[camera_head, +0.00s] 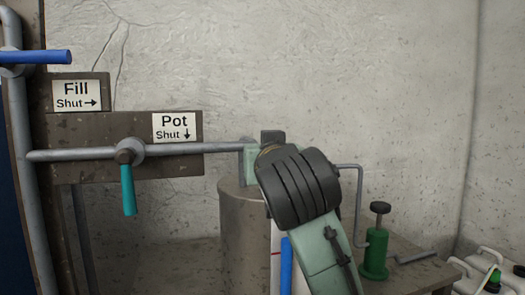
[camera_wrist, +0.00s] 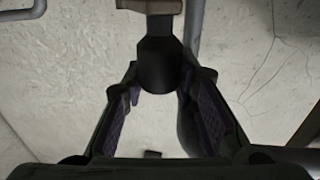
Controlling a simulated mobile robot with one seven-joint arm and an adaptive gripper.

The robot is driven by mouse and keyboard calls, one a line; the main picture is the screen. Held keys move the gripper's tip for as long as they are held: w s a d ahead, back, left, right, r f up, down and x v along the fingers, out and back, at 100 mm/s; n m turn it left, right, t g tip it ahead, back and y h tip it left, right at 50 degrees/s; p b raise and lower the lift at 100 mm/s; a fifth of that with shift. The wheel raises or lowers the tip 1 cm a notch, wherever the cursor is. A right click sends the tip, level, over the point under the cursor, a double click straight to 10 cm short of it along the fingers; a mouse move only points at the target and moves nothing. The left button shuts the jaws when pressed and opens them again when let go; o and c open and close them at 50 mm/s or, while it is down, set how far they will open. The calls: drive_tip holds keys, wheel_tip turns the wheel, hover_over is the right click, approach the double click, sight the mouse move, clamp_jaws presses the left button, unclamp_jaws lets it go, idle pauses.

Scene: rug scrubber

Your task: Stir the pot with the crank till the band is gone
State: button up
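The pot (camera_head: 240,235) is a grey metal cylinder standing behind my arm in the head view. My arm hides much of its top and right side. In the wrist view, a dark round knob (camera_wrist: 160,65), apparently the crank's handle, hangs below a brownish block. My gripper (camera_wrist: 160,88) has its two purple-padded fingers apart, one on each side of the knob, with tips close to it. I cannot tell whether they press on it. In the head view my arm hides the fingers and the crank. No band can be made out.
A teal valve handle (camera_head: 128,190) points down below the "Pot" sign (camera_head: 174,127). A blue handle (camera_head: 40,57) lies level above the "Fill" sign (camera_head: 77,95). A green pump (camera_head: 375,256) stands right of the pot. White jugs (camera_head: 490,265) are at lower right.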

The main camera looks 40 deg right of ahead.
drive_tip(key=o, duration=0.5)
drive_tip(key=v, duration=1.2)
